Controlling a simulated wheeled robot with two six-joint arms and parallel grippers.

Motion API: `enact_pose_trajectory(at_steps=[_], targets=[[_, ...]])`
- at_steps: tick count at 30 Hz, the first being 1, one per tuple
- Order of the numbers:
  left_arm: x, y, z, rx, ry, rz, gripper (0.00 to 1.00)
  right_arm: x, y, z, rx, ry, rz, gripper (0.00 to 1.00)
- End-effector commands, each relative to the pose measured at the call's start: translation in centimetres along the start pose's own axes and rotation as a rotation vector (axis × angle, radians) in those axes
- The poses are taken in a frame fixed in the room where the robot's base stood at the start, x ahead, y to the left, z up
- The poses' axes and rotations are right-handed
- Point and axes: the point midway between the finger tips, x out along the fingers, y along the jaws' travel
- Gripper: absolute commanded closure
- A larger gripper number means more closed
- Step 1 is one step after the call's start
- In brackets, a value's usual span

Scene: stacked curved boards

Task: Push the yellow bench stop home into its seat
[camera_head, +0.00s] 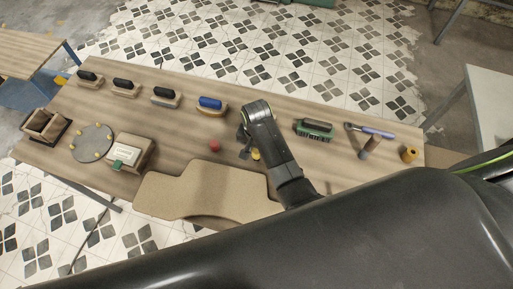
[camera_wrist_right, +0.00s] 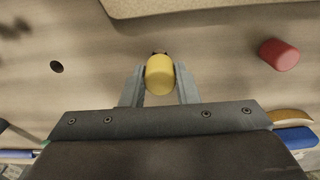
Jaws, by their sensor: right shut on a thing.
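The yellow bench stop (camera_head: 256,154) is a short rounded peg near the middle of the workbench, partly hidden by my right arm in the head view. In the right wrist view the yellow stop (camera_wrist_right: 159,74) sits between the two grey fingers of my right gripper (camera_wrist_right: 160,82), which is shut on it. The right gripper (camera_head: 249,150) points down close to the bench top. A small dark edge shows at the stop's far end; its seat is otherwise hidden, and I cannot tell how deep it sits. My left gripper is not in view.
A red stop (camera_head: 214,146) stands left of the gripper. An empty dark hole (camera_wrist_right: 56,67) shows in the bench. A curved board (camera_head: 200,190) lies along the near edge.

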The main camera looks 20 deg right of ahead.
Motion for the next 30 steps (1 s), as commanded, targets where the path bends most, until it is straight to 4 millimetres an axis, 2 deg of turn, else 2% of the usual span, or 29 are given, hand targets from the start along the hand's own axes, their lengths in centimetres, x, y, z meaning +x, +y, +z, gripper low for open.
enact_pose_trajectory(at_steps=[17,30], targets=[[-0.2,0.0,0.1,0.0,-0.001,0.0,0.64,0.1,0.0,0.0,0.0,0.0,0.001,1.0],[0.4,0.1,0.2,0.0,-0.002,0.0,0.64,1.0,0.0,0.0,0.0,0.0,0.0,1.0]])
